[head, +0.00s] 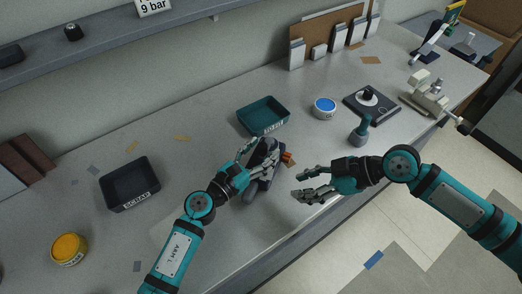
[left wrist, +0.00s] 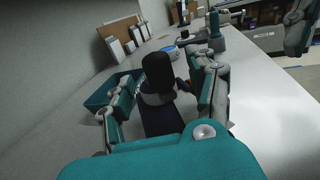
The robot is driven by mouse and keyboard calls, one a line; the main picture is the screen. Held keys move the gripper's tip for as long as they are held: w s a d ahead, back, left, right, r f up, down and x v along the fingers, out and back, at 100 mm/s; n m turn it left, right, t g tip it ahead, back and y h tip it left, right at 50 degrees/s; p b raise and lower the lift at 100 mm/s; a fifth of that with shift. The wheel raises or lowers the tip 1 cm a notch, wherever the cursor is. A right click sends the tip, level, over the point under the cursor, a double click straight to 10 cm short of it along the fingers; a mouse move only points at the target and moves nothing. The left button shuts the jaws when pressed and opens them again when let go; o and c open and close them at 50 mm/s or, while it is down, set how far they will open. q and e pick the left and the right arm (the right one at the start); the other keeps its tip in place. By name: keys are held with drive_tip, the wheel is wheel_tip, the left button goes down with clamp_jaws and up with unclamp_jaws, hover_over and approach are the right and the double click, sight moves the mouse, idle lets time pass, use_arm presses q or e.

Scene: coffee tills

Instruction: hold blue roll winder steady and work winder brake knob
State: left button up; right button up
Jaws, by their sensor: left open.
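A dark blue-grey device, which looks like the blue roll winder (head: 268,158), stands on the bench at the middle of the head view. An orange part (head: 288,157) is at its right side; I cannot tell if this is the brake knob. My left gripper (head: 247,168) is open at the winder's left side and partly covers it. In the left wrist view the winder's dark rounded top (left wrist: 158,72) stands between the spread fingers, with no clear contact. My right gripper (head: 299,185) is open and empty, to the right of the winder, with its fingers pointing left.
A teal tray (head: 243,121) stands just behind the winder. A black scrap tray (head: 108,187) and a yellow tub (head: 69,248) are at left. A blue-topped tub (head: 325,114), a dark base plate (head: 352,105) and a teal-handled tool (head: 359,136) stand at right.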

use_arm(q)
clamp_jaws()
drive_tip(key=c, duration=1)
unclamp_jaws()
clamp_jaws()
